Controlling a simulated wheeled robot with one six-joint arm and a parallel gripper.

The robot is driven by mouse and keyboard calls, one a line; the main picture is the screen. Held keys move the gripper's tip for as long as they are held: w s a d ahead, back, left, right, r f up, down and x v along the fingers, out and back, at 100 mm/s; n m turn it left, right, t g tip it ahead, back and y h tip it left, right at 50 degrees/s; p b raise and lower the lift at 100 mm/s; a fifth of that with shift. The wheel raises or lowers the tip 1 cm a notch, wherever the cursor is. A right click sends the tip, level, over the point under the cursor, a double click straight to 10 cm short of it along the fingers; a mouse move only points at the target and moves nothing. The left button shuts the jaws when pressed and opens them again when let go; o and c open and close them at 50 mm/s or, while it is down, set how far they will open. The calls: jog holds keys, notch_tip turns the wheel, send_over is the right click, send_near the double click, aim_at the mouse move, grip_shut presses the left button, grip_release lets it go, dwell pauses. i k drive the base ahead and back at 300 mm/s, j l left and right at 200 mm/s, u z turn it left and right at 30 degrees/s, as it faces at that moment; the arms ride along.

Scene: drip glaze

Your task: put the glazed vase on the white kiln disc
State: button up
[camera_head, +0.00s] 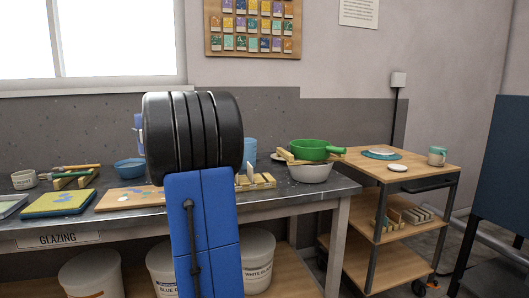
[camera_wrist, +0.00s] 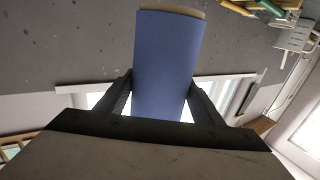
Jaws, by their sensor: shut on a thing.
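The glazed vase (camera_wrist: 165,60) is a blue cylinder with a bare tan end, held between the two black fingers of my gripper (camera_wrist: 161,88) in the wrist view. The fingers press on its sides, and the tan end points away from the palm. In the head view my own arm hides the gripper and most or all of the vase; a bluish sliver left of the arm may be part of it. A small white disc (camera_head: 397,167), which looks like the kiln disc, lies on the top of the wooden trolley (camera_head: 427,168) at the right. It is bare.
A teal disc (camera_head: 381,154) and a teal-and-white mug (camera_head: 437,155) share the trolley top. A green pan (camera_head: 314,149) rests over a white bowl (camera_head: 311,173) at the bench's right end, its handle reaching toward the trolley. A blue bowl (camera_head: 130,168) stands on the bench.

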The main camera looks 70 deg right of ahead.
aim_at(398, 166)
jog(key=i+j+z, duration=0.65)
jog(key=j+z, duration=0.15)
jog(key=j, duration=0.2)
jog(key=i+j+z, duration=0.25)
jog(key=j, duration=0.2)
jog(key=j+z, duration=0.55)
jog(key=j, duration=0.35)
jog(key=k+j+z, duration=0.1)
jog(key=z, duration=0.55)
jog(key=i+l+z, duration=0.4)
jog(key=i, duration=0.2)
jog(key=i+l, duration=0.2)
jog(key=l, duration=0.15)
jog(key=i+l, duration=0.2)
jog(key=l, duration=0.15)
jog(key=i+l, duration=0.2)
jog(key=l, duration=0.15)
jog(key=l+u, duration=0.2)
jog(key=l, duration=0.15)
jog(key=i, duration=0.05)
